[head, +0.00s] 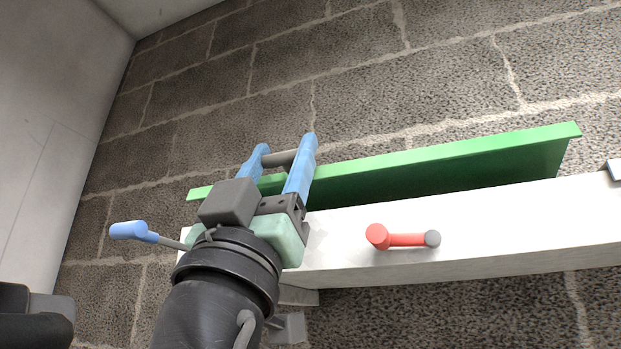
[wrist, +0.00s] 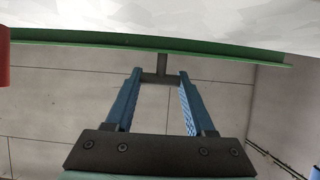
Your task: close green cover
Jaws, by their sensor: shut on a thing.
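The green cover (head: 450,168) is a long panel standing open along the back of a white box (head: 500,222) in the head view. In the wrist view the cover (wrist: 225,51) is a thin green strip across the top. A grey handle (head: 280,158) on the cover shows as a T-shape in the wrist view (wrist: 162,66). My gripper (head: 285,146) has its blue fingers on the two ends of the handle's bar, shut on it. In the head view my gripper hides the left part of the cover.
A red lever (head: 403,238) with a grey end sits on the white box's front, right of my gripper. A blue-ended lever (head: 132,231) sticks out at the left. A block wall (head: 400,80) stands behind. The space above the cover is clear.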

